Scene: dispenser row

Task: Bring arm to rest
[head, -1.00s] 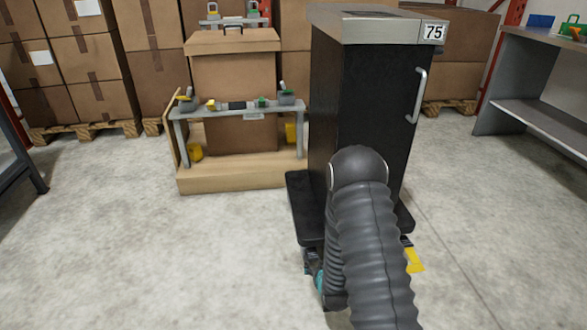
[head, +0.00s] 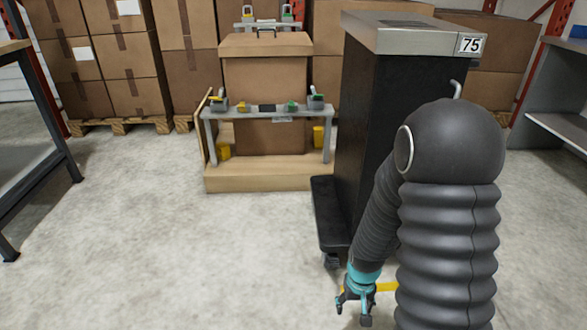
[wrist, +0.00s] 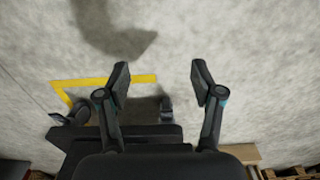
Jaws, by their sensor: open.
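My gripper (head: 355,308) hangs low in the head view, at the end of my dark ribbed arm, in front of the black cabinet. It is open and empty. My arm hides part of the cabinet's front and right side.
A black cabinet (head: 400,130) marked 75 stands on a wheeled base at the right. A wooden stand (head: 265,178) with a grey rack is left of it. Boxes on pallets line the back. A dark-legged table (head: 50,125) is at the left. The middle-left floor is clear.

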